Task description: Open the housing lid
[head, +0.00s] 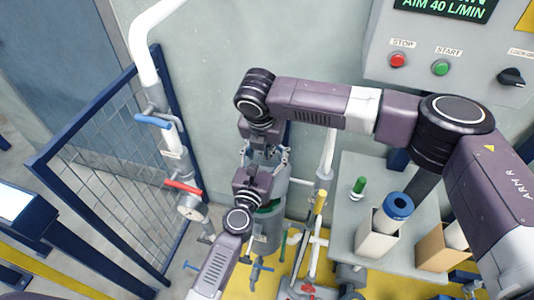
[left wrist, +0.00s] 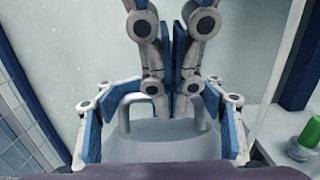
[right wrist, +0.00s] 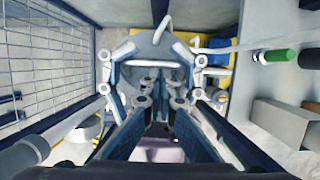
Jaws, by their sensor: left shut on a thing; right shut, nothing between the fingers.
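The grey housing (head: 268,235) stands upright at the middle of the head view, with a green band near its top. Its grey lid (left wrist: 165,135) has an arched handle (left wrist: 128,104) and fills the space between my left fingers. My left gripper (left wrist: 165,120) is spread wide around the lid, a finger on each side. My right gripper (left wrist: 172,112) comes down from above, fingers shut together and empty, close in front of or behind the handle. It also shows in the right wrist view (right wrist: 160,110). My arms hide much of the lid in the head view; its tilt is unclear.
A grey side table (head: 345,215) at the right holds a green-capped piece (head: 358,187) and a blue ring-topped cylinder (head: 397,206) in a box. Pipes with blue (head: 153,121) and red (head: 183,186) levers stand left, beside a mesh fence (head: 105,165). A control panel (head: 450,50) is upper right.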

